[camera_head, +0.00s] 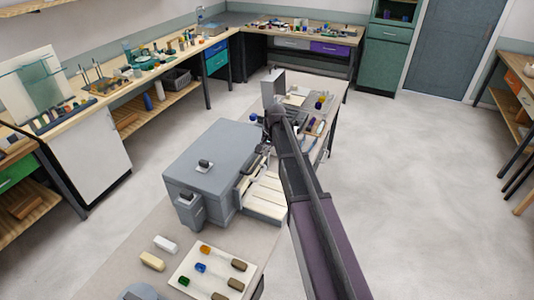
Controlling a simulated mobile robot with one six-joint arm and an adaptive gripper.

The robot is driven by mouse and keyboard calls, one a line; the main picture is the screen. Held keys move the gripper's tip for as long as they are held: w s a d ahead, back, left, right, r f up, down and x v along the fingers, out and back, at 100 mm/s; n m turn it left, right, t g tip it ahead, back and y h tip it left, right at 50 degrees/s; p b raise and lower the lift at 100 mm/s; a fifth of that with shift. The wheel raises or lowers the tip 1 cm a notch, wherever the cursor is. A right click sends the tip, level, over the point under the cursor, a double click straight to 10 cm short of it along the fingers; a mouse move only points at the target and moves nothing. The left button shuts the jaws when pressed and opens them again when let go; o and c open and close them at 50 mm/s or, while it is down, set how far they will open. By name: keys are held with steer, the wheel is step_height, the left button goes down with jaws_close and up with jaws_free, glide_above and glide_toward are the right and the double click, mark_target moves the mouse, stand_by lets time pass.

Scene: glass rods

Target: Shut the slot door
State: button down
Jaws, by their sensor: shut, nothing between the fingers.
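A grey box-shaped furnace (212,160) with a small dark knob on its lid stands on the near bench. Its right side has a long low slot, and a narrow grey piece (247,180), which looks like the slot door, runs along it. I cannot tell how far open the door is. A pale slatted rest (264,198) lies just right of the slot. My gripper (264,150) is small and dark, shut and empty, near the far end of the slot side. My arm partly hides this area, and I cannot tell whether the fingers touch the door.
A pale board (213,272) with several coloured rods lies in front, beside a white block (165,244) and a cream block (152,261). A grey upright plate (273,88) and small items stand behind. Open floor (420,200) lies to the right.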

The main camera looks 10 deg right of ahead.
mark_target(262, 174)
steer(key=shift+w+a+f+b, duration=0.2)
steer(key=shift+a+f+b, duration=0.05)
steer(key=shift+f+b, duration=1.45)
steer(key=shift+w+a+f+b, duration=0.2)
steer(key=shift+a+f+b, duration=0.1)
steer(key=shift+f+b, duration=1.45)
steer(key=shift+w+a+f+b, duration=0.2)
steer(key=shift+a+f+b, duration=0.05)
steer(key=shift+f+b, duration=1.45)
steer(key=shift+f, duration=0.15)
steer(key=shift+f, duration=0.15)
step_height(262, 174, down, 5)
steer(key=b, duration=0.5)
steer(key=shift+s, duration=0.3)
step_height(262, 174, up, 14)
steer(key=s+d+p, duration=0.1)
steer(key=d+p, duration=0.1)
steer(key=p, duration=1.2)
